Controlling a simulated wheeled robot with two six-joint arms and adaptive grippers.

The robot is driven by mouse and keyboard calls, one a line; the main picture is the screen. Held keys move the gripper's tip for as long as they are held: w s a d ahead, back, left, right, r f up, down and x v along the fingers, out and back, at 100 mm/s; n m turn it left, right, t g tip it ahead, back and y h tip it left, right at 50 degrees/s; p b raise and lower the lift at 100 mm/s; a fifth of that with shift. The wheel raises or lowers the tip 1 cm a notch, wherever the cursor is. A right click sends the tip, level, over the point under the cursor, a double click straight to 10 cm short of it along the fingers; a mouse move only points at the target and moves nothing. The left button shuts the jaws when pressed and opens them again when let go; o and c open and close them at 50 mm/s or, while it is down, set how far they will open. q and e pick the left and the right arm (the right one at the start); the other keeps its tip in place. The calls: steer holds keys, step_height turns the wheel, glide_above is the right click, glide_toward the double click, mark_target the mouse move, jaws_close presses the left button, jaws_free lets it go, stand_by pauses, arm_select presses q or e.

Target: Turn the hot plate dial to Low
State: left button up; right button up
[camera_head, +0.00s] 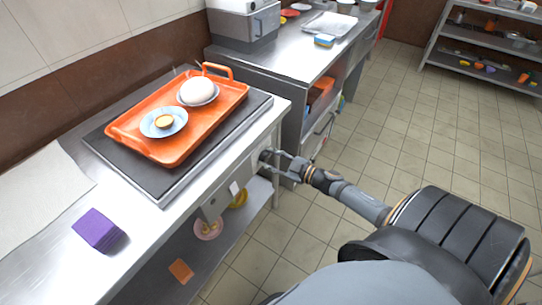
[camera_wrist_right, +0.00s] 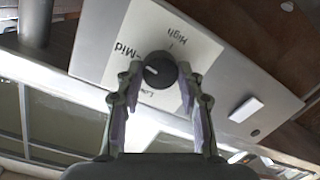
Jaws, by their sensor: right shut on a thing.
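The hot plate dial (camera_wrist_right: 160,71) is a round black knob on a grey front panel. Its label plate (camera_wrist_right: 195,55) reads High, Mid and Low. The dial's white mark points left in the wrist view, between the Mid and Low labels; I cannot tell the exact setting. My right gripper (camera_wrist_right: 161,84) has a finger on either side of the dial and is shut on it. In the head view my right gripper (camera_head: 272,158) meets the front panel near its far end. The dark hot plate (camera_head: 258,107) lies under an orange tray. My left gripper is not in view.
The orange tray (camera_head: 125,143) holds a bowl with a white, rounded thing (camera_head: 198,90) and a blue saucer (camera_head: 176,127). A purple block (camera_head: 97,231) lies on the near counter. A white switch (camera_wrist_right: 246,109) sits beside the label plate. The tiled floor at right is open.

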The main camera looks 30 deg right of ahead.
steer(key=n+p, duration=0.1)
steer(key=n, duration=0.3)
steer(key=shift+t+h, duration=0.3)
steer(key=n+p, duration=0.1)
steer(key=n, duration=0.3)
steer(key=shift+a+h, duration=0.15)
steer(key=shift+h, duration=0.15)
steer(key=n+t, duration=0.1)
steer(key=n, duration=0.4)
steer(key=shift+s+f, duration=0.1)
steer(key=shift+f, duration=0.05)
steer(key=shift+f+n+t, duration=0.1)
steer(key=shift+n+t, duration=0.2)
steer(key=shift+n, duration=2)
steer(key=o, duration=1.2)
steer(key=shift+s, duration=0.1)
